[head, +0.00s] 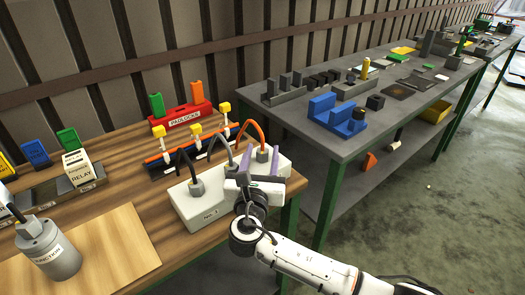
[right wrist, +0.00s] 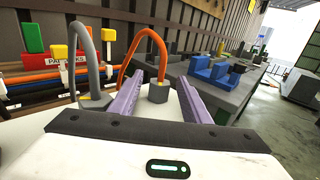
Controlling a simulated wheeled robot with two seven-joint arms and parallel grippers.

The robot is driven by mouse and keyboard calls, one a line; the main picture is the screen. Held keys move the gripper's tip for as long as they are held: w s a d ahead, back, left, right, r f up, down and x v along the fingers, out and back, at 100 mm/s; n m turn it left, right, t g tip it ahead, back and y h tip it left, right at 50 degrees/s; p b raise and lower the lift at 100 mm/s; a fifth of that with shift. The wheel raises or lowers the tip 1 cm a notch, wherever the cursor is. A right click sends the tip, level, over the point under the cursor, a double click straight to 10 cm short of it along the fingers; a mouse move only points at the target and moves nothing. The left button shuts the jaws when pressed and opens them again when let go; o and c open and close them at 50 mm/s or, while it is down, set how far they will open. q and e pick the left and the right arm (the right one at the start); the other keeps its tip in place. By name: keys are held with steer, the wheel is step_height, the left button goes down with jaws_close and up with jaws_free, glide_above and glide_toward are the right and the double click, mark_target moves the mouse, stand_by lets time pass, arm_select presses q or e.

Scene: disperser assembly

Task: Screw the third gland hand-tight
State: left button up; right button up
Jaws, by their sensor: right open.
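A white junction box (head: 215,208) stands at the right end of the wooden bench, with three dark grey glands along its top. The gland with the dark cable (head: 197,187) is nearest the left end. The gland with the grey cable (right wrist: 95,101) sits in the middle, partly hidden in the head view. The third gland (right wrist: 158,93) carries an orange cable (right wrist: 136,50) and is at the far right end. My right gripper (head: 261,153) is open, its purple fingers on either side of the third gland. In the right wrist view, gaps show beside this gland.
Behind the box are a rack with yellow-topped pieces (head: 195,131) and a red padlock holder (head: 183,117). A grey cylinder (head: 60,261) and a wooden board (head: 115,245) are at front left. A grey table (head: 385,120) with blue blocks stands to the right.

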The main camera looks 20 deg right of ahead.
steer(key=v, duration=0.8)
steer(key=shift+s+a, duration=0.2)
steer(key=shift+s, duration=0.1)
